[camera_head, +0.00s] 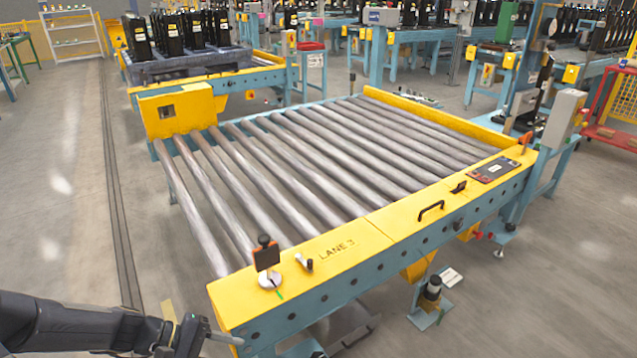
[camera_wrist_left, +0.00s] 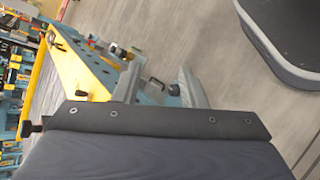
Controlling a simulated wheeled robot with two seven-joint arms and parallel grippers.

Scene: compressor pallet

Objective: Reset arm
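My left arm comes in at the lower left of the head view. Its gripper (camera_head: 222,337) is low at the bottom, beside the near left corner of the yellow and blue roller conveyor (camera_head: 345,250) marked LANE 3. It holds nothing that I can see. In the left wrist view grey finger parts (camera_wrist_left: 188,88) show past the dark wrist housing, and the spacing of the fingertips is unclear. My right arm and gripper are not in view.
The conveyor's rollers (camera_head: 300,165) are bare. A small stand with a dark plate (camera_head: 267,257) is on its near rail, with a black handle (camera_head: 431,208) further right. A second conveyor (camera_head: 215,75) behind carries black units. The floor at left (camera_head: 60,190) is clear.

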